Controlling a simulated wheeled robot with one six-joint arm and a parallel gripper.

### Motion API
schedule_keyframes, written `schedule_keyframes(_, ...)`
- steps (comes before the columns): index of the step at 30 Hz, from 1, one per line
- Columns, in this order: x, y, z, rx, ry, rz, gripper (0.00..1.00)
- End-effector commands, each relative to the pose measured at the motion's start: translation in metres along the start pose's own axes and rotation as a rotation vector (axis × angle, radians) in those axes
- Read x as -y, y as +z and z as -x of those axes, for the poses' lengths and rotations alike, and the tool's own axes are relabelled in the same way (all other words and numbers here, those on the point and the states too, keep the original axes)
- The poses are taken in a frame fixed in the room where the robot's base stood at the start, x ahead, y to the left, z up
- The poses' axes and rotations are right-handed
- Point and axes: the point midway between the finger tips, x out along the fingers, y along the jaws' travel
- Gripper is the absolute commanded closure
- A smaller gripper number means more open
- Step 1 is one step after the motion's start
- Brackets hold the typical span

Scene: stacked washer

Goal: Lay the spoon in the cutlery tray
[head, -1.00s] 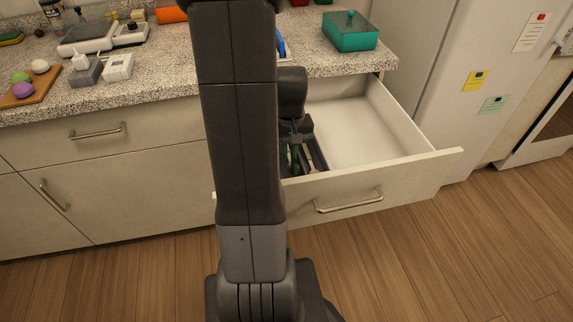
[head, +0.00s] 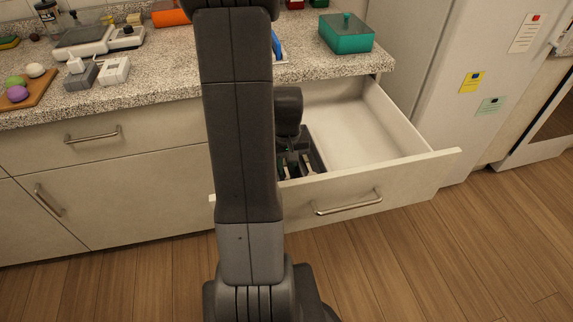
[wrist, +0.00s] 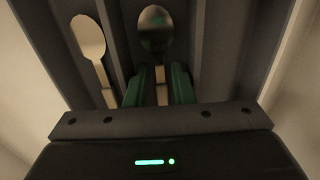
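The cutlery tray (wrist: 203,45) is dark grey with long compartments. It sits in the open drawer and also shows in the head view (head: 318,150). A dark, shiny spoon (wrist: 155,28) is in a middle compartment, its handle running back between my fingers. A pale spoon (wrist: 89,38) lies in the compartment to its left. My gripper (wrist: 157,75) is low over the tray, its green fingers either side of the dark spoon's handle. The gap looks wider than the handle, so it appears open. In the head view my arm hides much of the tray.
The open drawer (head: 345,120) is empty right of the tray. Its front panel (head: 400,187) stands out from the cabinet. The counter (head: 310,75) overhangs the back, with a teal box (head: 346,38) on it. A fridge (head: 440,80) stands to the right.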

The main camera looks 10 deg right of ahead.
Motion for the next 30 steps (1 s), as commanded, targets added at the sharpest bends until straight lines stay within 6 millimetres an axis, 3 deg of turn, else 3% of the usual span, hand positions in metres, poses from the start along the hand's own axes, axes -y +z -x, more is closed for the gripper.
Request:
schedule_keyframes(8,0.0,-0.001,0.014,-0.003,0.001,0.0,0.78)
schedule_keyframes(21,0.0,-0.001,0.102,-0.004,0.001,0.0,0.78)
schedule_keyframes(30,0.0,0.0,0.123,0.0,0.0,0.0,0.78)
